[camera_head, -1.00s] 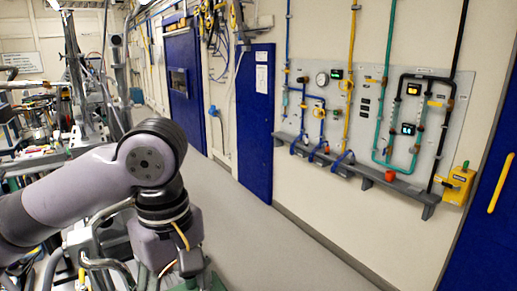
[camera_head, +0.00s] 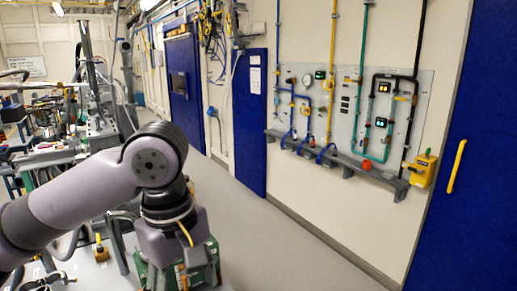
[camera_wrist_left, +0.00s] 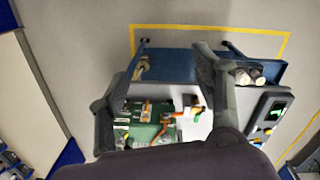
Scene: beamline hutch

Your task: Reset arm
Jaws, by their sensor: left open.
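My left arm (camera_head: 75,205) comes in from the left in the head view, bent at the elbow, with its lower part pointing down. Its gripper is not clearly seen there. In the left wrist view my left gripper (camera_wrist_left: 172,52) is open, with its two fingers apart and nothing held between them. Below and beyond the fingers are a green board-like item (camera_wrist_left: 145,125) with orange parts and a blue shelf or cart edge (camera_wrist_left: 180,65). The palm hides part of this. My right gripper is not in view.
A wall panel (camera_head: 345,110) with coloured pipes and gauges is on the right, above a grey ledge (camera_head: 335,158). A blue door (camera_head: 470,190) with a yellow handle is at far right. Cluttered equipment (camera_head: 60,130) fills the left. Clear floor (camera_head: 270,240) runs along the wall.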

